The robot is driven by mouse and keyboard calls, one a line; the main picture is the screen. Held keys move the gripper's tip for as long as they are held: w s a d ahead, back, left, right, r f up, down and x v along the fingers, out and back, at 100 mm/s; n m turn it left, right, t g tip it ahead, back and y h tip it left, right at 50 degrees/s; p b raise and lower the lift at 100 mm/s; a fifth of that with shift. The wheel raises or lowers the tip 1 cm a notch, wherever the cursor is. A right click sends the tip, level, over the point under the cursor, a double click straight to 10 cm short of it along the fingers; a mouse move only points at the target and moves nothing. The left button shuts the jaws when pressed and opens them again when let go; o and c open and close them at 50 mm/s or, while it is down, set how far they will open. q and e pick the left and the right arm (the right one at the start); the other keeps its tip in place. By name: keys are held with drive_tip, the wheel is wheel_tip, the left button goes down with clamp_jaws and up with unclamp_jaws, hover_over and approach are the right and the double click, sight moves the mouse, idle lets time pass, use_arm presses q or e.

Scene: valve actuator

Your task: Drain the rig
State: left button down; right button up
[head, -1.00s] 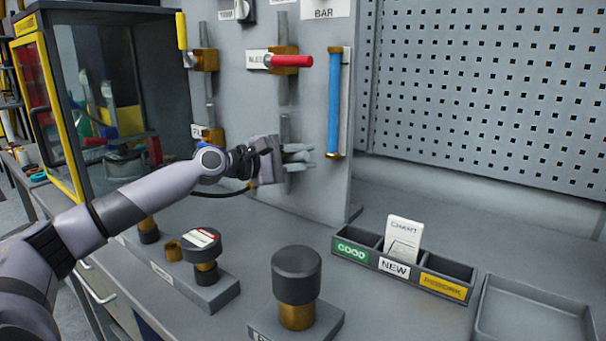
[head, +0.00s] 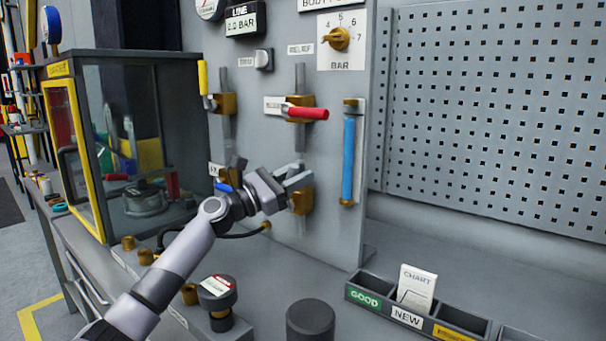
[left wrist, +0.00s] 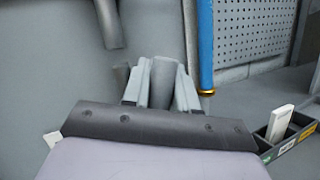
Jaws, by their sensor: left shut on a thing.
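My left gripper (head: 296,175) is at the lower middle of the grey panel (head: 262,145), beside a brass valve body (head: 302,199). In the left wrist view its fingers (left wrist: 162,92) are shut on a grey cylindrical piece (left wrist: 163,76), apparently that valve's handle; the fingers hide part of it. Above it, a brass valve with a red handle (head: 307,113) has the handle pointing right. At left are a valve with an upright yellow handle (head: 203,77) and a blue handle (head: 223,187), partly hidden. The line display (head: 242,20) seems to read 0.0 BAR. My right gripper is out of view.
A blue tube (head: 348,160) stands right of the gripper. A brass dial knob (head: 338,39) is above. A glass-sided cabinet (head: 150,140) stands left. Dark-topped parts (head: 217,293) and a labelled sorting tray (head: 376,302) are on the bench below.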

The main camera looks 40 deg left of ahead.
use_arm(q)
drive_tip(key=shift+a+r+n+t+y+p, duration=0.2)
drive_tip(key=shift+a+n+t+y+p, duration=0.25)
drive_tip(key=shift+n, duration=0.45)
drive_tip(key=shift+a, duration=0.1)
drive_tip(key=c, duration=1)
unclamp_jaws()
drive_tip(key=shift+s, duration=0.15)
drive_tip(key=shift+b+v, duration=0.85)
drive_tip(key=shift+v, duration=2.65)
drive_tip(key=shift+c, duration=0.2)
